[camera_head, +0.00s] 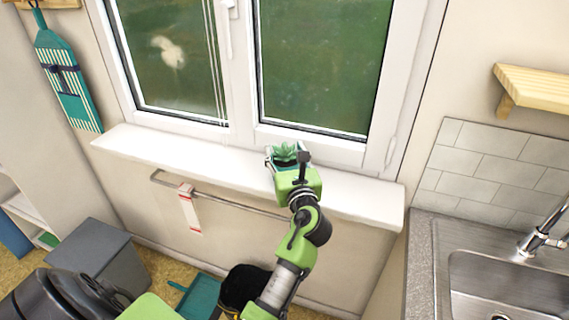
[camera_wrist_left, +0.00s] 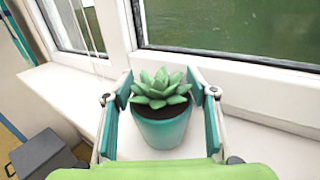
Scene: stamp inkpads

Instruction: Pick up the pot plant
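The pot plant is a green succulent in a teal pot. In the head view its leaves (camera_head: 284,152) show on the white windowsill (camera_head: 180,150), with most of the pot hidden behind my gripper. In the left wrist view the plant (camera_wrist_left: 161,122) stands upright on the sill. My left gripper (camera_head: 287,155) is open around it. In the left wrist view the gripper (camera_wrist_left: 165,88) has one finger on each side of the pot, with a gap on both sides. My right gripper is not in view.
The window (camera_head: 325,65) stands close behind the plant. A rail (camera_head: 235,205) with a red and white tag (camera_head: 190,210) runs below the sill. A sink (camera_head: 500,285) with a tap (camera_head: 540,238) is at the right. The sill left of the plant is clear.

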